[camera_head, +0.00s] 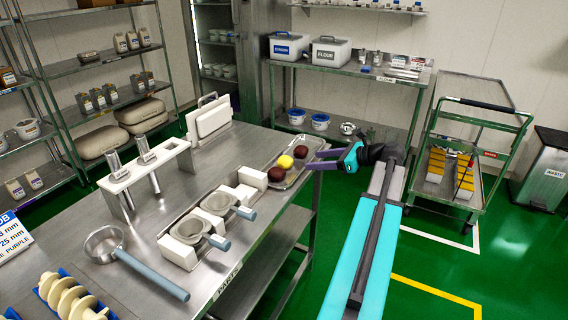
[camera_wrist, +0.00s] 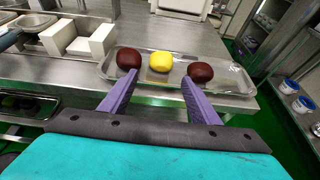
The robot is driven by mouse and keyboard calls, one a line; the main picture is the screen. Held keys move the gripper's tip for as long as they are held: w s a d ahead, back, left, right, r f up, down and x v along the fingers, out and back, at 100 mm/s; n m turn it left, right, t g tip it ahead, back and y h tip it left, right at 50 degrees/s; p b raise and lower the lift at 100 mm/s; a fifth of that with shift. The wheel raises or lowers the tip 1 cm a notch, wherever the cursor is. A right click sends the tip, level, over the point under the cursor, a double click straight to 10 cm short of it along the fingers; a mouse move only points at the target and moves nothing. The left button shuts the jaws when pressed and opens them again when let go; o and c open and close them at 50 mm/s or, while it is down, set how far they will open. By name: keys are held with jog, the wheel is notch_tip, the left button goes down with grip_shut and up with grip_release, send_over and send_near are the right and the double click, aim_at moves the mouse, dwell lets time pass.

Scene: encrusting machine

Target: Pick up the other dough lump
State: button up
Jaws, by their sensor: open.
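A metal tray (camera_wrist: 226,80) lies near the edge of the steel table. It holds a yellow lump (camera_wrist: 160,61) between two dark red-brown lumps, one on the left (camera_wrist: 129,58) and one on the right (camera_wrist: 200,72). In the head view the tray (camera_head: 297,177) also shows the yellow lump (camera_head: 285,162), with one dark lump (camera_head: 276,174) nearer and one (camera_head: 300,147) farther. My gripper (camera_wrist: 160,84) is open and empty, its purple fingers spread in front of the tray. In the head view my gripper (camera_head: 318,160) is at the tray's right side.
White blocks and metal pans with blue handles (camera_head: 219,203) stand on the table (camera_head: 150,225) beside the tray. A green-framed shelf (camera_head: 350,70) with white bins stands behind, and a cart (camera_head: 470,125) at right. Green floor is clear around my arm.

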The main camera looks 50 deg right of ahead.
aim_at(291, 162)
jog(key=x, duration=0.7)
jog(key=shift+w+a+f, duration=0.1)
jog(key=shift+w+f, duration=0.05)
jog(key=shift+p+x, duration=0.6)
jog(key=shift+x, duration=2)
jog(key=c, duration=0.9)
